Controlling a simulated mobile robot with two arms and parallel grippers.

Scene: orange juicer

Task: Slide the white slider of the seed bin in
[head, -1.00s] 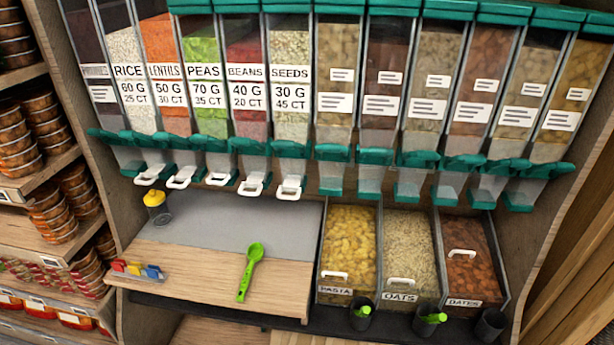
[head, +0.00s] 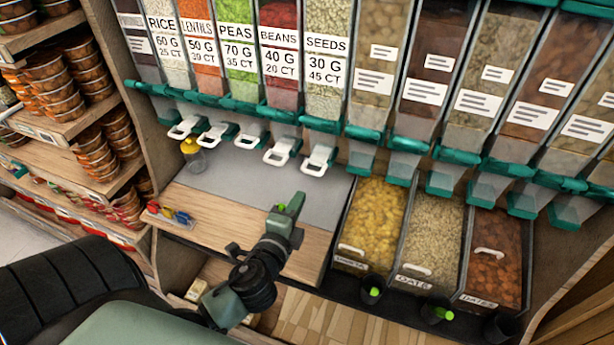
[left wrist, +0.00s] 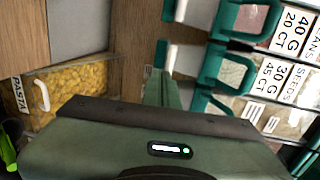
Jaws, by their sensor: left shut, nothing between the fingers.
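The seeds bin (head: 327,75) is a clear dispenser labelled SEEDS with a teal spout. Its white slider (head: 318,160) is a looped handle that sticks out in front of the spout in the head view. My left gripper (head: 290,203) is shut and empty, below and left of this slider, over the counter and apart from it in the picture. In the left wrist view the gripper's fingers (left wrist: 165,92) point up toward the teal spouts, and the seeds bin label (left wrist: 273,78) shows at the right. My right gripper is not in view.
Other white sliders, such as the beans one (head: 282,151), stick out to the left. A yellow-topped jar (head: 193,156) stands on the grey mat (head: 230,175). The pasta bin (head: 370,222) is at the right.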

